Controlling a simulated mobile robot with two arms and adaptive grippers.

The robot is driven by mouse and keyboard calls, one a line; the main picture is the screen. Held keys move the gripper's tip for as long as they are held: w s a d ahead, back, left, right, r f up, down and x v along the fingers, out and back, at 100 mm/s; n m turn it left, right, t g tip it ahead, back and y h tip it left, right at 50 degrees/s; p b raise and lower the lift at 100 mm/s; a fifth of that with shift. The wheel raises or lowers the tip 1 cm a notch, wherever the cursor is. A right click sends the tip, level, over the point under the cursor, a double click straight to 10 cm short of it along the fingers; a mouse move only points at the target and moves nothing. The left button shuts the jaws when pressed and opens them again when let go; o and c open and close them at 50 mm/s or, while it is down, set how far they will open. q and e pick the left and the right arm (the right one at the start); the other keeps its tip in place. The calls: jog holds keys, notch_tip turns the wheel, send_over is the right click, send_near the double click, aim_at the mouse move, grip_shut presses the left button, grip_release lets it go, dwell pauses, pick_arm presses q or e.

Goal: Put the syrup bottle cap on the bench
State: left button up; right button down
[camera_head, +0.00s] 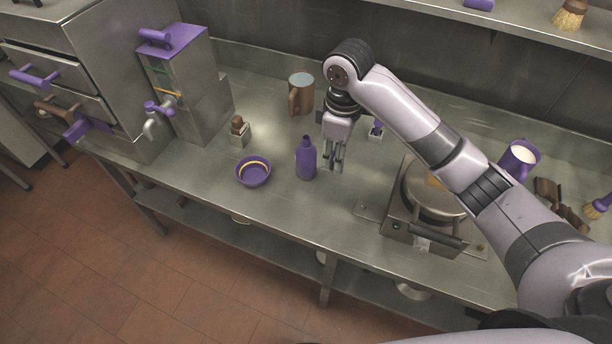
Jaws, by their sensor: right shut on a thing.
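The purple syrup bottle (306,160) stands upright on the steel bench (200,172), left of the middle of the view. My right gripper (337,165) points down just to the right of the bottle, apart from it in the picture. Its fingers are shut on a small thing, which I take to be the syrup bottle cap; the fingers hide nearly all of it. I cannot tell how far the fingertips are above the bench. My left gripper is not in view.
A purple bowl (253,173) and a small box with a brown knob (239,131) stand left of the bottle. A brown mug (301,94) is behind. A waffle-iron-like appliance (432,192) and a purple mug (519,160) are at right. The bench's front left is clear.

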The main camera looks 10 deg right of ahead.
aim_at(329, 210)
notch_tip(329, 210, down, 20)
jog(key=shift+r+p, duration=0.2)
jog(key=shift+p, duration=0.7)
jog(key=shift+f, duration=0.1)
jog(key=c, duration=1.3)
grip_release()
jog(key=shift+r, duration=0.25)
notch_tip(329, 210, up, 12)
jog(key=shift+f+b, duration=0.1)
jog(key=shift+b, duration=0.5)
